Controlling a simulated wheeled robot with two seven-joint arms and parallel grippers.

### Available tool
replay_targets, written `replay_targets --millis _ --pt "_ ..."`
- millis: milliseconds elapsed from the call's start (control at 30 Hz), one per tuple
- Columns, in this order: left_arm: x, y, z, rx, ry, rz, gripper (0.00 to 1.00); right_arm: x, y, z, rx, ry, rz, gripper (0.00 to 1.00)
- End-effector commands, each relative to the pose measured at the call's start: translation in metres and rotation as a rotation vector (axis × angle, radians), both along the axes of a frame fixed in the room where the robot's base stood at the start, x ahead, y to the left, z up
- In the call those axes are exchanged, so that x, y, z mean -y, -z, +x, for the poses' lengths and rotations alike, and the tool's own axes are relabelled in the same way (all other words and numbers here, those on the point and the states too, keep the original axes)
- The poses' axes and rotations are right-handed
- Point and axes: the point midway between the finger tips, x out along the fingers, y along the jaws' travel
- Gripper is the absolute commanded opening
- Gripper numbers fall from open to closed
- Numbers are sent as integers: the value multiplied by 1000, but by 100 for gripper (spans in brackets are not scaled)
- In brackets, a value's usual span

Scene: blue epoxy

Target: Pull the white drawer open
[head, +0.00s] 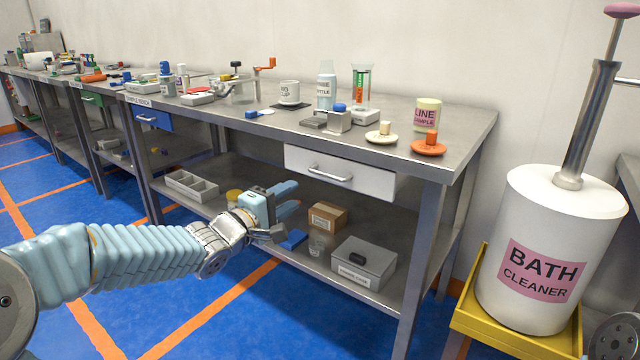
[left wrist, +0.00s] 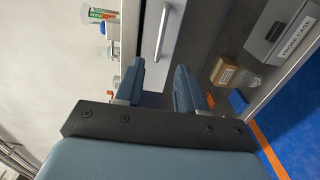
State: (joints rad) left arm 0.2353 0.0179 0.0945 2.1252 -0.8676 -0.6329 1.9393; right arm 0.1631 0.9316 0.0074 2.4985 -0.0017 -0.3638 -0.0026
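The white drawer (head: 377,184) sits under the metal bench top, its front looking flush with the bench. A grey bar handle (head: 330,175) runs across its front. My left gripper (head: 289,197) is in front of the bench, below and left of the handle, apart from it. In the left wrist view the gripper (left wrist: 159,80) shows two blue fingers spread with an empty gap between them. The drawer front (left wrist: 173,42) and its handle (left wrist: 161,31) lie beyond the fingertips there, turned sideways. My right gripper is not in view.
The bench top (head: 463,135) carries cups, bottles and orange and cream knobbed pieces. The lower shelf holds a cardboard box (head: 327,217), a grey probe case (head: 364,263) and a divided tray (head: 192,186). A large bath cleaner container (head: 520,235) stands at right on a yellow stand.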

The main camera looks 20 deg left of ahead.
Motion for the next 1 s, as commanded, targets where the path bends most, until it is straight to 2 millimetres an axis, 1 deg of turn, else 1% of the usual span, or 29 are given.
replay_targets --millis 100,300,400,500,667,933,1000 --pt "10 2 26 -3 3 -2 38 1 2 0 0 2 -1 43" --pt "26 2 70 -4 1 -2 38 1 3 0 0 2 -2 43" --pt "33 2 87 -2 1 0 38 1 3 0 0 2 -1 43" --pt "36 2 99 -4 0 -1 38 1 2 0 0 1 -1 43" --pt "40 2 109 -4 -1 -1 38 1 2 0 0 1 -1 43" --pt "40 2 110 -4 -2 -1 38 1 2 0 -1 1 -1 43" --pt "40 2 110 -3 -2 0 28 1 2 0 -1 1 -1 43"
